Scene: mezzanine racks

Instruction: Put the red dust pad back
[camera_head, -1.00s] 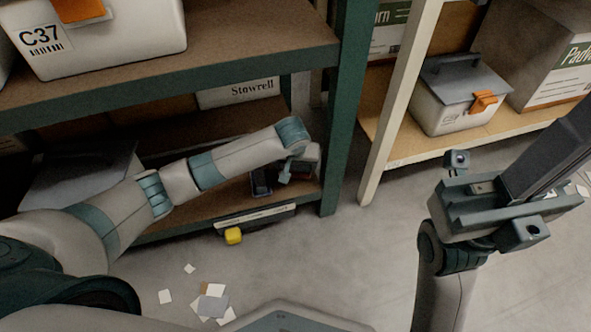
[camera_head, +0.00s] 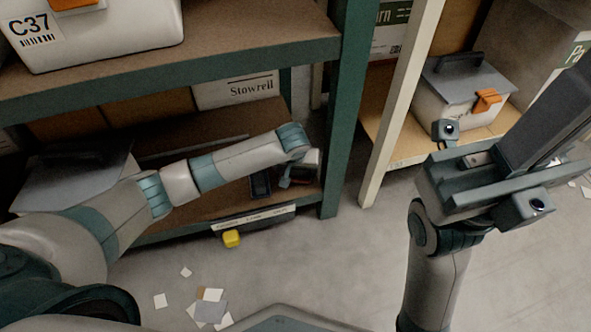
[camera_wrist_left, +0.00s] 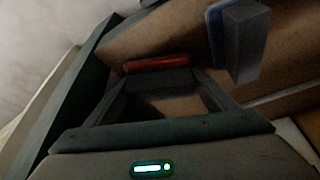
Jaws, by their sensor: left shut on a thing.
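The red dust pad (camera_wrist_left: 160,63) shows in the left wrist view as a red strip across the tips of my left gripper (camera_wrist_left: 162,78). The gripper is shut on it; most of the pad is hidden. In the head view my left gripper (camera_head: 300,172) is at the right end of the lower shelf (camera_head: 205,205), near the green post, and the pad is hard to make out. My right gripper (camera_head: 490,180) is on the right, over the floor, with a long dark slab-like part rising from it. Its jaw state is unclear.
A dark upright block (camera_head: 260,184) stands on the lower shelf beside my left gripper; a grey-blue block (camera_wrist_left: 240,40) shows in the wrist view. The green post (camera_head: 343,120) is close on the right. Paper scraps (camera_head: 210,308) litter the floor.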

